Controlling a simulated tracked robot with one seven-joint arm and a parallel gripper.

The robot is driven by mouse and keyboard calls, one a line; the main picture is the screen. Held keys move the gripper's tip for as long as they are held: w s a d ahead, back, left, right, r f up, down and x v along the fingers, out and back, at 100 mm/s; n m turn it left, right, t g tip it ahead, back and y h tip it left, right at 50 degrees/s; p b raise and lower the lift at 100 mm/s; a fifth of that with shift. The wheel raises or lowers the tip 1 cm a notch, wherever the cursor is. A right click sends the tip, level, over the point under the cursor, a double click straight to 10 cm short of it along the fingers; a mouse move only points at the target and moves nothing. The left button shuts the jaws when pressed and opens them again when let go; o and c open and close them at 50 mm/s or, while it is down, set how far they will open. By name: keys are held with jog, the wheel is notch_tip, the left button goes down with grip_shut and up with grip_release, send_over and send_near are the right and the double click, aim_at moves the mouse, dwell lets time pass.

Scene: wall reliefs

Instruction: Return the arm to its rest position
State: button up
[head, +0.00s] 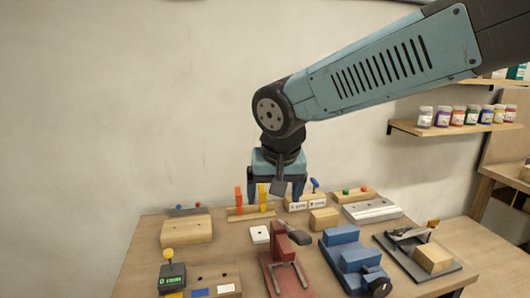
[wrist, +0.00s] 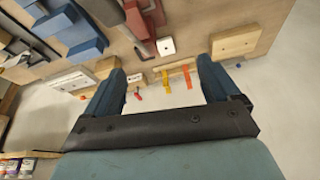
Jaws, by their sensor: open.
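My arm reaches in from the upper right in the head view, bent at a dark round joint. My gripper (head: 276,196) points down above the back part of the wooden table (head: 140,262). In the wrist view my gripper (wrist: 162,88) shows two blue fingers spread wide apart, with nothing between them close up. Beyond the fingers lie a wooden rack with an orange piece (wrist: 187,77) and a yellow piece (wrist: 165,80). In the head view the orange piece (head: 239,199) stands just left of the gripper, which hides part of what is behind it.
The table holds a red clamp fixture (head: 283,262), a blue vise (head: 350,259), a grey fixture with a wooden block (head: 433,258), a green-display device (head: 172,277) and several wooden blocks. A wall shelf (head: 455,129) with jars is at the right. The wall area at left is clear.

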jog(key=s+d+r, duration=0.1)
jog(key=s+d, duration=0.3)
jog(key=d, duration=0.6)
jog(key=s+d+r+m+t, duration=0.1)
jog(key=s+d, duration=0.3)
jog(key=d, duration=0.7)
jog(key=shift+s+d+h, duration=0.15)
jog(key=shift+d+h, duration=0.15)
jog(key=shift+h, duration=0.1)
